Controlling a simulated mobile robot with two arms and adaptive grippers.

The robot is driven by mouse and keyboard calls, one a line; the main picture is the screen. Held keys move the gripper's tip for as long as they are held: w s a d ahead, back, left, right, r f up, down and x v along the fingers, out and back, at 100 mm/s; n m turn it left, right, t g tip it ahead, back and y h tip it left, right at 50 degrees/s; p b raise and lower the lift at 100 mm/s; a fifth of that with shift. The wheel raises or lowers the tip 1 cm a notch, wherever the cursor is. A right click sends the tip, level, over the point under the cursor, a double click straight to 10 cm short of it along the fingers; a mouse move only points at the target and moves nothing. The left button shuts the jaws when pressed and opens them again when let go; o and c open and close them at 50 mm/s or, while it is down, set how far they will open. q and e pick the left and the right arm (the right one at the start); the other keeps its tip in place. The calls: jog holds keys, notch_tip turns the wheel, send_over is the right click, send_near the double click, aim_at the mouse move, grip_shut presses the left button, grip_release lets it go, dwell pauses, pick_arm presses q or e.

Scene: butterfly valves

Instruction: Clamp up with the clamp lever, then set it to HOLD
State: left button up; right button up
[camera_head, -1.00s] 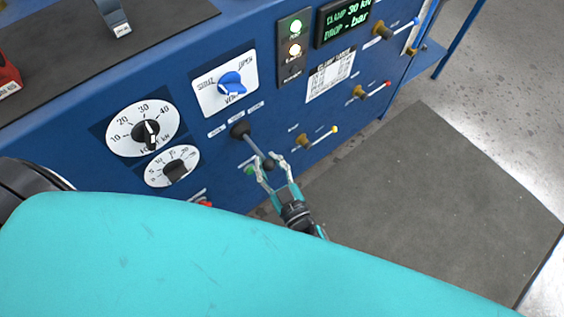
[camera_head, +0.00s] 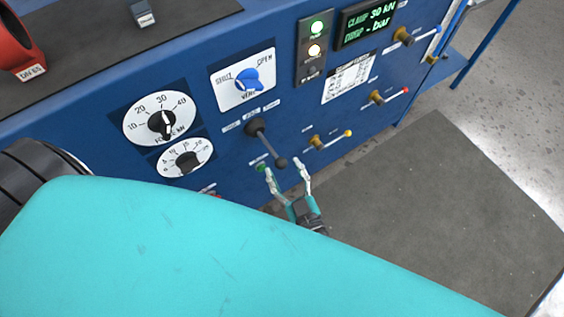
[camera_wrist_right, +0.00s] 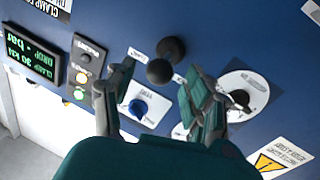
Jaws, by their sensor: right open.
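The clamp lever (camera_head: 267,145) is a grey rod on a black boss on the blue panel, ending in a dark ball knob. It tilts down and right in the head view. The knob (camera_wrist_right: 160,71) faces the camera in the right wrist view. My right gripper (camera_head: 286,169) is open, its fingertips spread either side of and just below the knob, without gripping it. In the wrist view its fingers (camera_wrist_right: 155,98) stand apart with the knob beyond the gap. The small labels above the lever are unreadable. The display (camera_head: 368,22) reads CLAMP 30 kN, DROP - bar. My left gripper is not seen.
The blue SHUT/OPEN/VENT knob (camera_head: 247,80) and two white dials (camera_head: 160,118) lie left of the lever. A yellow-tipped handle (camera_head: 330,139) is close on its right. Two lamps (camera_head: 316,38) are lit.

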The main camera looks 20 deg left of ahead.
jog(key=v, duration=0.9)
jog(key=shift+s+d, duration=0.1)
